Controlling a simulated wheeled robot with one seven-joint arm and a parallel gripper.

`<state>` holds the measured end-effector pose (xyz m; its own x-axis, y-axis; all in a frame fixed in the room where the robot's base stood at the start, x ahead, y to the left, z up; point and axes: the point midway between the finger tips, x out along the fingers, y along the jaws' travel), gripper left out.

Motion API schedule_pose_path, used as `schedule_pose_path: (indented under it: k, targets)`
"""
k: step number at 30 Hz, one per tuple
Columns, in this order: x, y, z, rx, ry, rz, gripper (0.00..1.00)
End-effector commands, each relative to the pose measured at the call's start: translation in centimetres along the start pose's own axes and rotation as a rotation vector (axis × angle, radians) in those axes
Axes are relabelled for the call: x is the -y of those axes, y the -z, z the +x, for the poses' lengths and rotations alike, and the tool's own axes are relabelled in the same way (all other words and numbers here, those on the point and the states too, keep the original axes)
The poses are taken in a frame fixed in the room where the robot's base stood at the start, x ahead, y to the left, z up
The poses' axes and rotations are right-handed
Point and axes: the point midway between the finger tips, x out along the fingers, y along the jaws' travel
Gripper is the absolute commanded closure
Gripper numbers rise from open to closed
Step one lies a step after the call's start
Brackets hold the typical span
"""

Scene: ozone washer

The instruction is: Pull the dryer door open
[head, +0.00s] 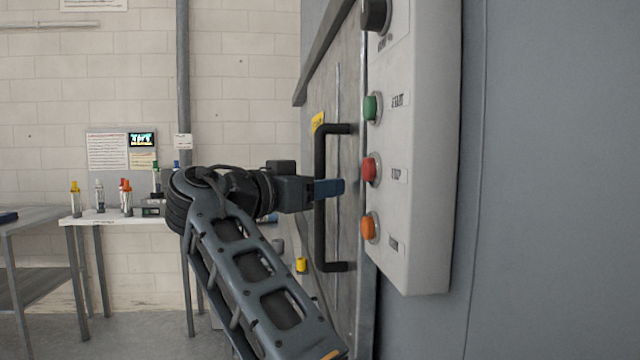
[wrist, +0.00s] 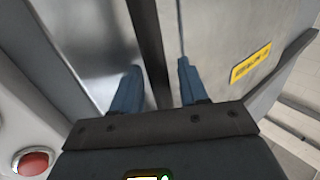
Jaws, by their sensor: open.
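The grey metal dryer door (head: 345,100) is seen at a steep angle in the head view, and it looks closed. Its black vertical bar handle (head: 320,233) stands out from the door on two short arms. My gripper (head: 330,188) is at the middle of the handle, with blue fingers reaching toward the door. In the wrist view my gripper (wrist: 160,85) is open, one finger on each side of the dark handle bar (wrist: 149,45). A gap shows between the bar and each finger. The door surface (wrist: 220,35) lies behind, with a yellow label.
A white control panel (head: 425,130) with green, red and orange buttons is close to the right of the handle. A table (head: 100,216) with several bottles stands at the back left, beside a grey pole (head: 184,80).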

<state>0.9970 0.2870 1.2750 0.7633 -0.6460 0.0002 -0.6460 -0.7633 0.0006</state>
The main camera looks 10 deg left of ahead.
Motion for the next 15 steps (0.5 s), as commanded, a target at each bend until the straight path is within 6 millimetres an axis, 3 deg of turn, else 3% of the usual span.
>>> schedule_pose_path:
  k: [6, 15]
  targets:
    - [0.0, -0.02, 0.05, 0.0, 0.0, 0.0, 0.57]
    - [0.0, -0.03, 0.02, 0.0, 0.0, 0.0, 0.85]
